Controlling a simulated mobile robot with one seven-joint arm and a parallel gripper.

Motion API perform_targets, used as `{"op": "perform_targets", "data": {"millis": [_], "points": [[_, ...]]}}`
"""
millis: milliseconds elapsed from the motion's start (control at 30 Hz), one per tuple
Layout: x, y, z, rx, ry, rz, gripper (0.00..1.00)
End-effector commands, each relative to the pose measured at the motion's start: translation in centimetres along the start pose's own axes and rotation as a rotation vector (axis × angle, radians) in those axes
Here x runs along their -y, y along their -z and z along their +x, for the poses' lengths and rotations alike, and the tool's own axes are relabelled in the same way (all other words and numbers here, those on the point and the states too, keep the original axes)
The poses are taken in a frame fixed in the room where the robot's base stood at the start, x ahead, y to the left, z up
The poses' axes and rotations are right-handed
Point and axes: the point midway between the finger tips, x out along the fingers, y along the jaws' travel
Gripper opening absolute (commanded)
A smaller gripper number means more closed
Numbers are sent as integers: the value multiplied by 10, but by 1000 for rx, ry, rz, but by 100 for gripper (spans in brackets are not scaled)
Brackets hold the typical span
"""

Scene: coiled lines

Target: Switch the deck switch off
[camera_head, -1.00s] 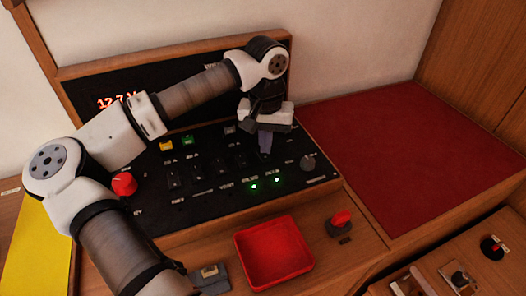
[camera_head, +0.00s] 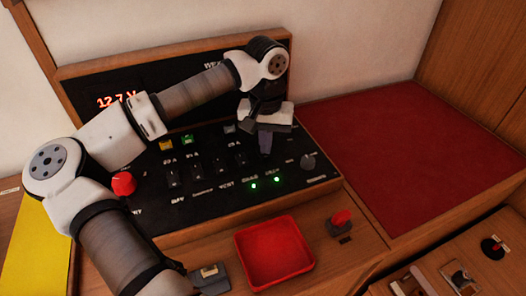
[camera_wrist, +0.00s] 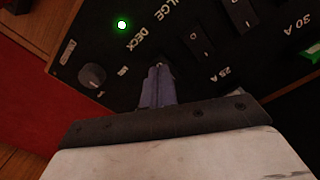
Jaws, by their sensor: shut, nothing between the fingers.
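The black switch panel (camera_head: 300,142) is tilted in a wooden frame. Its DECK label (camera_wrist: 136,38) shows in the wrist view, just beyond my fingertips. My gripper (camera_head: 265,150) is over the right part of the panel, pointing down. In the wrist view my gripper (camera_wrist: 158,72) is shut and empty, its fingertips close to the panel. The deck switch is mostly or wholly hidden by the fingers, so its position and any contact cannot be told. A green light (camera_wrist: 122,25) glows beyond the DECK label. Two green lights, left (camera_head: 253,186) and right (camera_head: 277,180), glow in the head view.
Several black rockers stand left of my gripper. A grey knob (camera_head: 308,161) is to its right. A red knob (camera_head: 124,184) is at the panel's left. A red tray (camera_head: 274,252) and a red-handled switch (camera_head: 341,219) are in front. The red surface (camera_head: 410,150) is clear.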

Motion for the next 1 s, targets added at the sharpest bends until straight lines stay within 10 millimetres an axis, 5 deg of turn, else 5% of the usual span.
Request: {"op": "perform_targets", "data": {"millis": [1000], "points": [[0,0,16,0,0,0,0]]}}
